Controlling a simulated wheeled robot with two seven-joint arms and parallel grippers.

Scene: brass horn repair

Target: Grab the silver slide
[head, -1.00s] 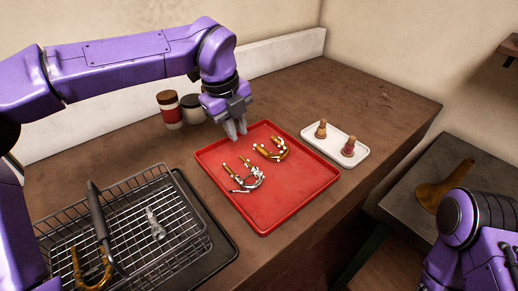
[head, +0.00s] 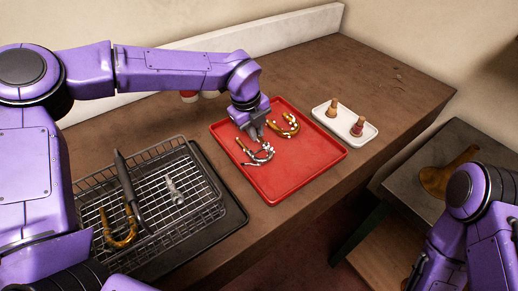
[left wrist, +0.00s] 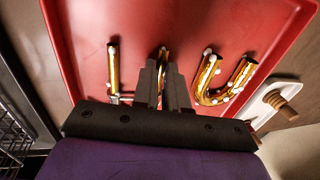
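The silver slide (head: 260,154), a curved tube with shiny silver parts and a brass-coloured end, lies on the left part of the red tray (head: 305,181). My left gripper (head: 259,136) points down just over its back side, and the fingers partly cover it. In the left wrist view, my left fingers (left wrist: 163,66) are a little apart, with a brass-coloured tube end (left wrist: 163,54) showing beyond the gap. Contact cannot be made out. A gold slide (head: 285,127) lies behind and to the right on the tray; it also shows in the left wrist view (left wrist: 214,85). My right gripper is out of view.
A wire basket (head: 215,207) with a dark handle, a brass bow (head: 122,232) and a small silver part (head: 174,190) stands at left. A white dish (head: 368,133) with two cork-like pieces lies right of the tray. The tray's front is clear.

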